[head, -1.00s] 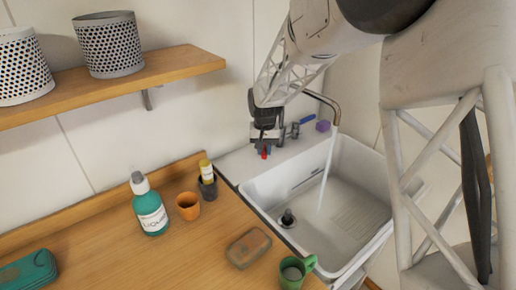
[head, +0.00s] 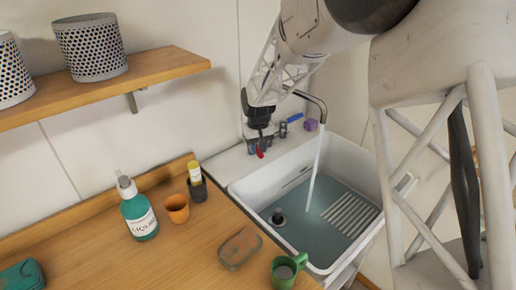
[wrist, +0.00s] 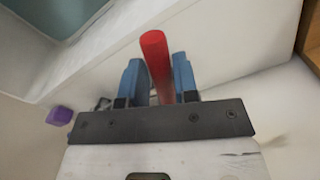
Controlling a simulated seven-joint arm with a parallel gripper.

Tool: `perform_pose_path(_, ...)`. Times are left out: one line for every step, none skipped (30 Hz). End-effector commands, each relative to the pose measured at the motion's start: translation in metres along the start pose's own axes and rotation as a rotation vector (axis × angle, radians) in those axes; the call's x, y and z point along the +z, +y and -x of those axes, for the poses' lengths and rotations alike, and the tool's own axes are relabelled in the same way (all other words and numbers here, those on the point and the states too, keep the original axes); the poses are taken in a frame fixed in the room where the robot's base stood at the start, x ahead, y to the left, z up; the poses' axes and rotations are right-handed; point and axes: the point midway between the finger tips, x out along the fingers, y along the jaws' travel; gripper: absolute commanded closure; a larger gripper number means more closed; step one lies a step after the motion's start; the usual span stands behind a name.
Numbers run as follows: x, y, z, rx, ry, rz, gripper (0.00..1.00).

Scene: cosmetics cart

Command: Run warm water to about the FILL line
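The white sink (head: 243,190) stands right of the counter, with a shallow layer of bluish water (head: 318,218) over its floor. A stream (head: 315,165) runs from the metal spout (head: 318,101) into it. A dark line marking (head: 297,178) shows on the inner back wall, above the water; its lettering is unreadable. My gripper (head: 260,147) is at the red tap handle (head: 260,153) behind the sink. In the wrist view, the red handle (wrist: 157,62) fills the space between my gripper's blue fingers (wrist: 157,82). The blue tap handle (head: 295,117) is farther right, untouched.
A purple block (head: 311,125) sits on the sink's back ledge. The wooden counter at left holds a teal bottle (head: 139,213), an orange cup (head: 177,209), a dark cup (head: 197,188), a soap dish (head: 240,249) and a green mug (head: 285,270). A shelf (head: 150,75) is above.

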Motion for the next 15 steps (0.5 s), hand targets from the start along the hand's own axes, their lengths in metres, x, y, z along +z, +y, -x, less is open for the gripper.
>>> perform_pose_path(0.0001, 0.0, 0.0001, 0.0, 0.0, 0.0, 0.64)
perform_pose_path(0.0001, -0.0001, 0.0, 0.0, 0.0, 0.0, 0.59)
perform_pose_path(0.0002, -0.0001, -0.0002, 0.0, -0.001, 0.0, 0.53)
perform_pose_path(0.0003, -0.0001, -0.0002, 0.0, -0.001, 0.0, 0.52)
perform_pose_path(0.0003, -0.0001, -0.0003, 0.0, -0.001, 0.0, 0.52)
perform_pose_path(0.0004, -0.0001, -0.0003, 0.0, -0.001, 0.0, 0.52)
perform_pose_path(0.0004, -0.0001, -0.0003, 0.0, -0.001, 0.0, 0.52)
perform_pose_path(0.0005, -0.0001, -0.0004, 0.0, -0.001, 0.0, 0.52)
perform_pose_path(0.0005, -0.0001, -0.0005, 0.0, -0.001, 0.0, 0.52)
perform_pose_path(0.0005, -0.0001, -0.0005, 0.0, -0.001, -0.001, 0.52)
perform_pose_path(0.0006, -0.0001, -0.0004, 0.0, -0.002, -0.001, 0.52)
perform_pose_path(0.0006, -0.0001, -0.0001, 0.0, -0.002, -0.001, 0.52)
perform_pose_path(0.0005, -0.0001, 0.0004, 0.0, -0.001, -0.001, 0.52)
perform_pose_path(0.0005, -0.0001, 0.0011, 0.0, -0.001, -0.001, 0.52)
perform_pose_path(0.0005, -0.0001, 0.0025, 0.0, -0.001, -0.001, 0.52)
